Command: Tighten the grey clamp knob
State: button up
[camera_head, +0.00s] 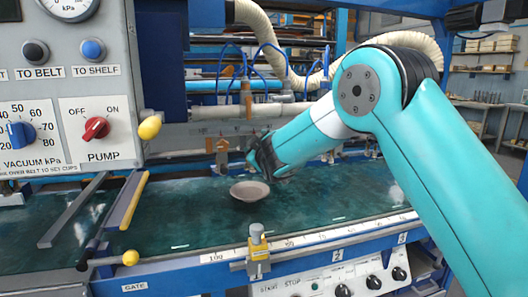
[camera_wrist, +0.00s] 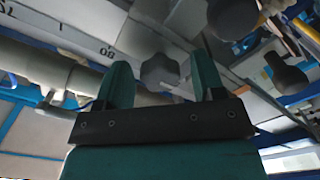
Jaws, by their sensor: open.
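The grey clamp knob (camera_wrist: 160,73), a lobed grey head, shows in the wrist view between the tips of my two teal fingers. My gripper (camera_wrist: 161,62) is open, with a visible gap on each side of the knob; I cannot tell how far ahead of the fingers the knob lies. In the head view my gripper (camera_head: 262,157) is dark and hangs above the green belt, close to the overhead cross-bar. I cannot make out the grey knob in the head view; the gripper may hide it.
A round greyish dish (camera_head: 250,191) lies on the green belt (camera_head: 330,195) below my gripper. The control panel (camera_head: 70,90) is at left. Dark rounded parts (camera_wrist: 283,76) sit right of the fingers.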

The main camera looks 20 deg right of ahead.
jog(key=s+b, duration=0.4)
jog(key=s, duration=1.3)
jog(key=shift+s+f, duration=0.1)
jog(key=s+a+f+m+g+y, duration=0.1)
jog(key=s+a+f+g, duration=0.15)
jog(key=s+g, duration=0.55)
jog(key=s+a+f+g+y, duration=0.1)
jog(key=s+f+g+y, duration=0.2)
jog(key=s, duration=0.9)
jog(key=s+a+f+m+g, duration=0.1)
jog(key=s+f+g, duration=0.4)
jog(key=s, duration=0.5)
notch_tip(320, 180, up, 15)
jog(key=s+g+p, duration=0.2)
jog(key=p, duration=1.1)
jog(key=shift+p, duration=0.3)
